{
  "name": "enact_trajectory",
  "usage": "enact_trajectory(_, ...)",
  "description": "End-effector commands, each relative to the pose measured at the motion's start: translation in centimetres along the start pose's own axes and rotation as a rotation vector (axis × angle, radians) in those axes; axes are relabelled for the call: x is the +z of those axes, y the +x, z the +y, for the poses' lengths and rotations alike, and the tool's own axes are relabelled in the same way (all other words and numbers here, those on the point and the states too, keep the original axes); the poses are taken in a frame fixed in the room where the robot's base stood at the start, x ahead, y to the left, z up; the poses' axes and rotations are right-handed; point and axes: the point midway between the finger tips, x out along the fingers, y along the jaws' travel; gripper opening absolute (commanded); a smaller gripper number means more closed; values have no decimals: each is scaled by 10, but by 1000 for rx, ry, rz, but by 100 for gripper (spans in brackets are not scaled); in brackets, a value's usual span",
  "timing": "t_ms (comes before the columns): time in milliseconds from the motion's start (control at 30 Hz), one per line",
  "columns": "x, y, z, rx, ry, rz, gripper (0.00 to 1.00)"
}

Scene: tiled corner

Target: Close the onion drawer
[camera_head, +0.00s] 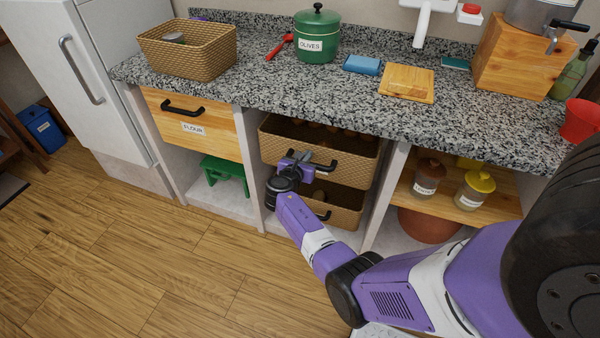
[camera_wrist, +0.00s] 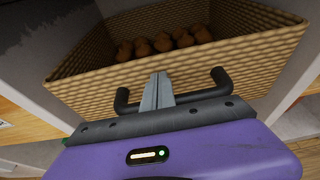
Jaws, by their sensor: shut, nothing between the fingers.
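An upper wicker drawer (camera_head: 275,137) under the counter is pulled out, with brown round onions (camera_head: 330,129) inside. The wrist view shows a wicker drawer (camera_wrist: 90,86) with onions (camera_wrist: 165,42) in it and a black handle (camera_wrist: 208,92) on its front. My gripper (camera_head: 306,160) is at the upper drawer's front. Its fingers (camera_wrist: 158,82) are shut and empty, pointing at the drawer front between the ends of the handle. I cannot tell whether they touch it. The drawer's label is mostly hidden by my gripper.
A lower wicker drawer (camera_head: 345,217) below also stands partly out. Left are a closed flour drawer (camera_head: 200,125) and a green stool (camera_head: 224,170). Right is a shelf with jars (camera_head: 474,190). Cabinet walls flank the drawers. The wooden floor (camera_head: 150,250) in front is clear.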

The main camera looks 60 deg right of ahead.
Motion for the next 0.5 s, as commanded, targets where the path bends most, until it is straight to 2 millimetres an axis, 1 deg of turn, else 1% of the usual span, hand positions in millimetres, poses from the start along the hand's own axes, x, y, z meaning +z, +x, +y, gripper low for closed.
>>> enact_trajectory(33, 1, 9, -1, -3, 2, 0, 0)
enact_trajectory(200, 7, 26, 0, -2, 1, 0, 0)
enact_trajectory(500, 12, 35, 0, 1, 1, 0, 0)
